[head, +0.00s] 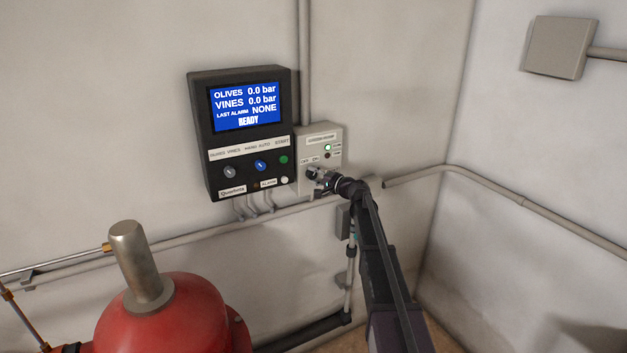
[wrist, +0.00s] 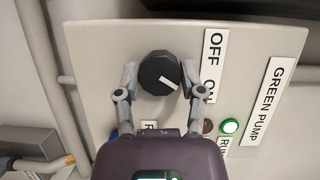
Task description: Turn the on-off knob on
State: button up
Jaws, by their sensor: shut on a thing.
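The on-off knob (wrist: 158,73) is a black round knob with a white pointer line on the grey "GREEN PUMP" box (wrist: 100,60). In the wrist view its pointer slants down and right, toward the ON label (wrist: 209,97) rather than the OFF label (wrist: 213,50). My gripper (wrist: 159,82) has one finger on each side of the knob and is shut on it. In the head view my gripper (head: 318,178) reaches the lower front of the box (head: 334,133) and covers most of the knob. A green lamp (wrist: 230,126) on the box is lit; a dark red lamp (wrist: 208,126) beside it looks unlit.
A black controller (head: 201,120) with a blue screen reading READY hangs just left of the box. Pipes (head: 500,190) run along the walls. A red tank (head: 165,315) stands at lower left. The wall right of the box is mostly clear.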

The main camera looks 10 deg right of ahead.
jog(key=shift+m, duration=0.3)
jog(key=o, duration=1.1)
jog(key=shift+o, duration=0.2)
jog(key=v, duration=1.2)
jog(key=shift+f, duration=0.15)
